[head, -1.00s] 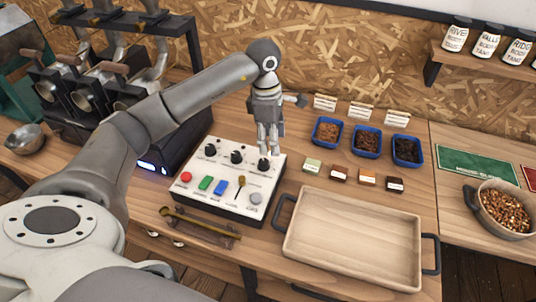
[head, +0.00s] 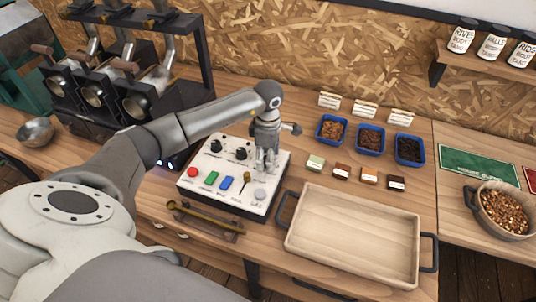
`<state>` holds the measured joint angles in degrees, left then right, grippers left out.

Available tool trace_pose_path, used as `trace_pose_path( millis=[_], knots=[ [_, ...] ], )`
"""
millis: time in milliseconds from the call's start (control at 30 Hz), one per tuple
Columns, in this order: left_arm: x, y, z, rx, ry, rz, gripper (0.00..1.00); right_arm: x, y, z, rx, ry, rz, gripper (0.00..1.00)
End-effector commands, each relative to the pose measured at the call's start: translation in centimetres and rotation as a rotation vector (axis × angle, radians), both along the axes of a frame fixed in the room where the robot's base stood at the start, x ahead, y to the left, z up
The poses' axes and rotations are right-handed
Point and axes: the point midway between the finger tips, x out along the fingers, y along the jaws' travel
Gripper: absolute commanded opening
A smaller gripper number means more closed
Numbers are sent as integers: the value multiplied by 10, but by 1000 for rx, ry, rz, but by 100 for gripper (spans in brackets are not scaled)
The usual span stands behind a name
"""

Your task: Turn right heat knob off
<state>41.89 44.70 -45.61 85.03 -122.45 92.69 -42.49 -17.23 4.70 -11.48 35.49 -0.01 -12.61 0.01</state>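A white control box (head: 200,180) stands on the wooden counter, with black knobs along its back row. The left knob (head: 216,146) and the middle knob (head: 241,153) are in plain view. The right heat knob is hidden behind the fingers of my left gripper (head: 267,164), so its setting cannot be read. That gripper points down over the right end of the knob row, its fingertips at the knob's place. I cannot tell whether the fingers are closed on the knob. My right gripper is not in view.
The box front carries a red button (head: 193,172), green and blue switches, a small lever (head: 246,182) and a grey button (head: 260,194). A wooden tray (head: 350,232) lies to the right. Blue bean bins (head: 331,130) stand behind. A brass scoop (head: 205,219) lies in front.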

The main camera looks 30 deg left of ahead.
Motion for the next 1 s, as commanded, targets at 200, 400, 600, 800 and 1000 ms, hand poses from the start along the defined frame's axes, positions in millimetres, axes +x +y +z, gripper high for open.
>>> trace_pose_path(
  millis=[200, 400, 600, 800, 1000],
  knots=[
    [0, 0, -1, -1, 0, 0, 53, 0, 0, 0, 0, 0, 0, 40],
    [0, 0, 0, -1, 0, 0, 28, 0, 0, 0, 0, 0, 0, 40],
    [0, 0, 0, -1, 0, 0, 6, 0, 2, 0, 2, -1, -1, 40],
    [0, 0, 0, 0, -1, 16, 6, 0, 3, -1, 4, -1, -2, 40],
    [0, 0, -1, 0, 0, 94, 6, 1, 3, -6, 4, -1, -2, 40]
  ],
)
